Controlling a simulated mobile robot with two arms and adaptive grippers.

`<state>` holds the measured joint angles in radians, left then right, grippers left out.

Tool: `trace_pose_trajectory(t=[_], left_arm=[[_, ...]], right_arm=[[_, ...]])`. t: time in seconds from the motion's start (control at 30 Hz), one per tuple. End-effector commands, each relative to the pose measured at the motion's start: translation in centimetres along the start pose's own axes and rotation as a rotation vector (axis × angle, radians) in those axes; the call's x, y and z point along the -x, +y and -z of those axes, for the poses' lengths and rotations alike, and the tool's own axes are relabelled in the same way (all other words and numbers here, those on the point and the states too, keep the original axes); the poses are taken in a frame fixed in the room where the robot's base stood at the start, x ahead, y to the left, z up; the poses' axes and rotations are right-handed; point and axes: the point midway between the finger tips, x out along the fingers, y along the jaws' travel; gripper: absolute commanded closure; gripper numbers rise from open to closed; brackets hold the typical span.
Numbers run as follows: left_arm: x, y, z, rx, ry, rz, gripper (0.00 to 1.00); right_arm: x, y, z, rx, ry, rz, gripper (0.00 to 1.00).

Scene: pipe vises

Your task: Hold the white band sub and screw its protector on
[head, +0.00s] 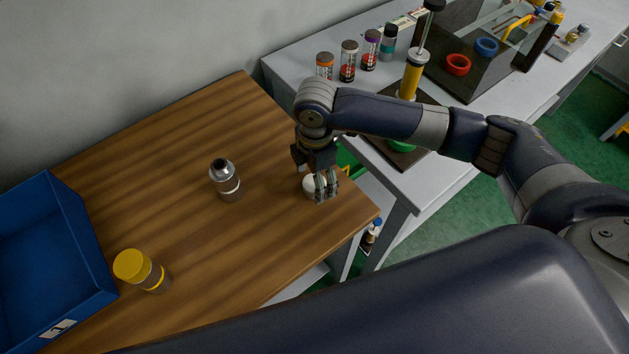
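The white band sub (227,186) stands upright near the middle of the wooden table, a grey metal cylinder with a pale band and a narrower, open-looking top. A rounded white piece (309,186), which looks like its protector, is at the table's right part. My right gripper (325,186) points down over this white piece, with its fingers at the piece's right and near side. The fingers partly hide it, and I cannot tell whether they are closed on it. The sub stands clear to the left of the gripper. My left gripper is not in view.
A yellow-capped sub (143,269) stands at the table's front left, beside a blue bin (82,262). A grey bench (440,168) behind holds several banded containers, a yellow upright tool (411,76) and a dark clear-walled box with red and blue rings. The table's middle is mostly free.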

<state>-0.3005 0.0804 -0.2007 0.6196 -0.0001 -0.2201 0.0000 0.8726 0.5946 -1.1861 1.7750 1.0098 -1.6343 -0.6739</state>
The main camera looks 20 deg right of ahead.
Motion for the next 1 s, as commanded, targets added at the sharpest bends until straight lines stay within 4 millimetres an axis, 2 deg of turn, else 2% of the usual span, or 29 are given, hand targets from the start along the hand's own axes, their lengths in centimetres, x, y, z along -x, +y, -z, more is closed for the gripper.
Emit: trace_pose_trajectory(t=[0.1,0.4,0.47,0.6,1.0], left_arm=[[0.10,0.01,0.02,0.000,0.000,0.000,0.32],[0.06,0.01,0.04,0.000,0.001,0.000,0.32],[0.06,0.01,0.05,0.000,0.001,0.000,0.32],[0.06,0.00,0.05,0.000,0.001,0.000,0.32],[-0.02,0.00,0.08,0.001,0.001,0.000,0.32]], right_arm=[[-0.60,0.01,0.01,0.000,0.000,-0.001,0.31],[-0.61,0.02,0.03,0.000,0.000,-0.001,0.31],[-0.60,0.02,0.03,0.000,0.000,-0.001,0.42],[-0.60,0.01,0.03,0.000,0.000,-0.001,0.73],[-0.43,0.04,0.04,0.000,0.001,-0.002,0.73]])
